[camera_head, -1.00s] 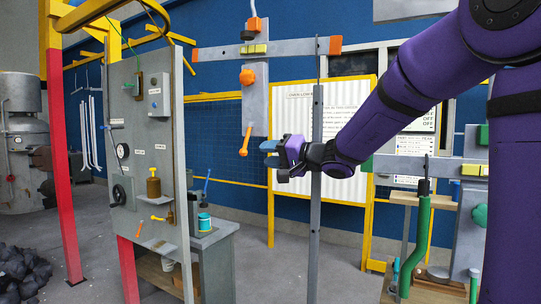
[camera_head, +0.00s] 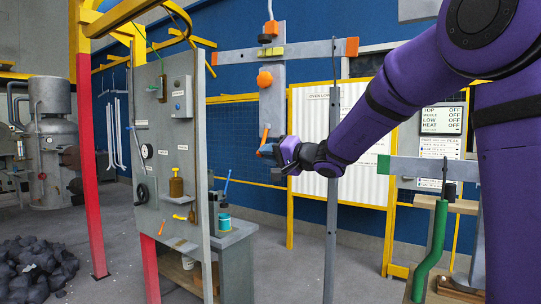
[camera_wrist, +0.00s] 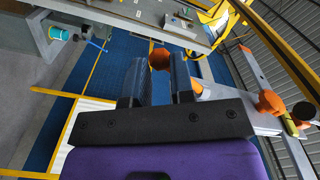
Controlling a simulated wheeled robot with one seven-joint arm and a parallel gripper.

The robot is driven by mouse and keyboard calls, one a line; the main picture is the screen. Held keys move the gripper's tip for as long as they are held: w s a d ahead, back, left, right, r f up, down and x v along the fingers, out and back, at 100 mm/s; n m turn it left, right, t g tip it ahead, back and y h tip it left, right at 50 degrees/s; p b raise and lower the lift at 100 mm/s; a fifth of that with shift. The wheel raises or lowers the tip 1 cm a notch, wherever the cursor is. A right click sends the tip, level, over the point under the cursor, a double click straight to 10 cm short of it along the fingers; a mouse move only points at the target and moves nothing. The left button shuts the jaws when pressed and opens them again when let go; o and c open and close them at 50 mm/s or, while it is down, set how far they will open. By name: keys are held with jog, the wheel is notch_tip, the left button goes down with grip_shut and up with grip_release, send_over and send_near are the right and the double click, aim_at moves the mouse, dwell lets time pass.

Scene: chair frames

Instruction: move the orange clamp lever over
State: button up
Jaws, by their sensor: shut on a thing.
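The orange clamp lever (camera_head: 265,134) hangs at the lower end of the upright grey plate, in the upper middle of the head view. My gripper (camera_head: 268,151) is at the lever's lower end, with its fingers around it. In the wrist view an orange rounded end of the lever (camera_wrist: 159,58) shows between the two dark fingers of my gripper (camera_wrist: 158,78). The jaws are shut on it. The fingers and my wrist hide part of the lever's lower end in the head view.
A grey crossbar (camera_head: 310,50) with orange ends and an orange knob (camera_head: 265,78) is above the lever. A thin grey post (camera_head: 332,215) stands close to my forearm. A grey control panel (camera_head: 165,150) stands to the left, and a white board (camera_head: 311,120) is behind.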

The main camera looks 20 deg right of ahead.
jog(key=shift+s+a+r, duration=0.65)
jog(key=shift+a+r, duration=0.2)
jog(key=shift+s+a+r, duration=0.25)
jog(key=shift+a+r, duration=0.05)
jog(key=shift+r, duration=0.2)
jog(key=shift+s+a+r, duration=0.2)
jog(key=shift+a+r, duration=0.1)
jog(key=shift+r, duration=0.15)
jog(key=shift+s+a+r, duration=0.15)
jog(key=shift+a+r, duration=0.1)
jog(key=shift+r, duration=0.3)
jog(key=shift+s+a+r, duration=0.1)
jog(key=shift+a+r, duration=0.1)
jog(key=shift+r, duration=0.35)
jog(key=shift+c, duration=0.4)
